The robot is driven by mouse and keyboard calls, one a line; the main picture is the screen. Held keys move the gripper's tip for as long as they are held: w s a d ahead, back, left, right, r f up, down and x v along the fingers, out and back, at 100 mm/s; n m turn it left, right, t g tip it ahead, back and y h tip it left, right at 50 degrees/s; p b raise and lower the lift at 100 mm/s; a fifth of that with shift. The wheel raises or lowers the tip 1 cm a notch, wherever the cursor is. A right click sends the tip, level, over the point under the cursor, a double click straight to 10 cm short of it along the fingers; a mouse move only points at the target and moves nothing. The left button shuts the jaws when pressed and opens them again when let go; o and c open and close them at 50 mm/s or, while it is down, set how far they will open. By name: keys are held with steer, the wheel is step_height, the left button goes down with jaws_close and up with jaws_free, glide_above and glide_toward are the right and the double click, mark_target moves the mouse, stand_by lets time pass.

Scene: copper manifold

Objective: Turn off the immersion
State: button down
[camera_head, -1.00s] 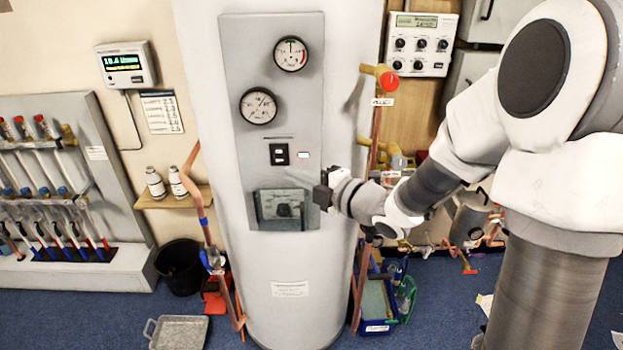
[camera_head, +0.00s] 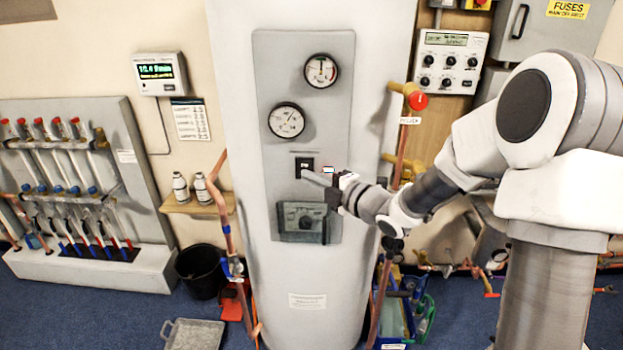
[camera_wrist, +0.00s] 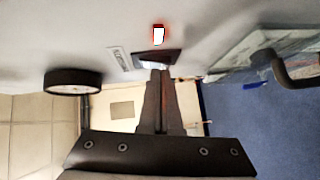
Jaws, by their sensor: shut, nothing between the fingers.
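The immersion switch (camera_head: 304,165) is a small black rocker in a dark frame on the grey panel (camera_head: 340,110) of the white cylinder. A small lit indicator (camera_head: 328,169) sits right of it; in the wrist view the indicator (camera_wrist: 158,34) glows white with a red edge. My gripper (camera_head: 306,175) is shut and empty, its tips at the switch's lower edge. In the wrist view the gripper (camera_wrist: 158,72) covers much of the dark switch (camera_wrist: 150,54). I cannot tell whether the tips touch it or which way the rocker is tipped.
Two round dials (camera_head: 287,121) lie above the switch. A glazed box (camera_head: 300,217) sticks out below it, close under my gripper. A copper pipe with a red-capped valve (camera_head: 417,101) stands right of the cylinder. A black bucket (camera_head: 203,270) stands on the floor at left.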

steer(key=f+b, duration=0.1)
steer(key=b, duration=0.3)
steer(key=shift+w+n+t, duration=0.25)
steer(key=shift+n+t, duration=0.05)
steer(key=shift+t, duration=0.1)
steer(key=y+b, duration=0.1)
steer(key=b, duration=0.4)
steer(key=shift+w+d+n+t+b, duration=0.1)
steer(key=shift+w+n+t+b, duration=0.05)
steer(key=shift+n+t+b, duration=0.25)
steer(key=shift+r+p, duration=0.35)
steer(key=shift+p, duration=0.05)
